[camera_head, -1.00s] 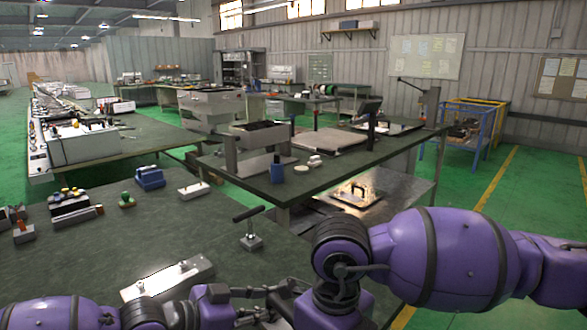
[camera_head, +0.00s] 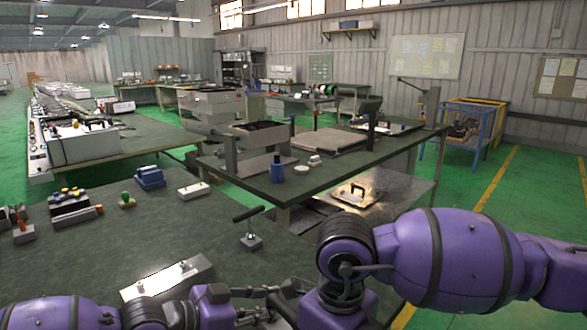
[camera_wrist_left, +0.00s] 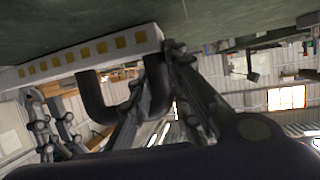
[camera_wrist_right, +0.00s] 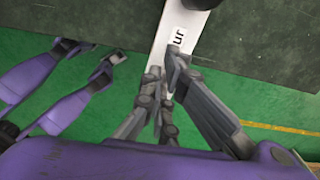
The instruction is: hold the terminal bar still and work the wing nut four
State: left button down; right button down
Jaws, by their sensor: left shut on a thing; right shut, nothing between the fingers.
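The terminal bar, as I take it, is a white bar with a row of gold squares (camera_wrist_left: 85,55) in the left wrist view. A black U-shaped handle (camera_wrist_left: 95,100) stands out from it. I cannot make out wing nut four.
A metal-topped bar (camera_head: 168,278) lies on the dark bench. A small block with a black T-handle (camera_head: 250,241) stands to its right. A white block (camera_head: 194,190), a blue block (camera_head: 150,178) and a green knob (camera_head: 127,200) stand farther back. The bench middle is clear.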

jog(key=shift+w+d, duration=0.1)
jog(key=shift+w, duration=0.1)
jog(key=shift+w+d, duration=0.5)
jog(key=shift+d, duration=0.2)
jog(key=shift+w, duration=0.15)
dwell(0.4)
jog(key=shift+w, duration=0.25)
notch_tip(320, 180, up, 6)
jog(key=shift+f, duration=0.1)
jog(key=shift+a, duration=0.2)
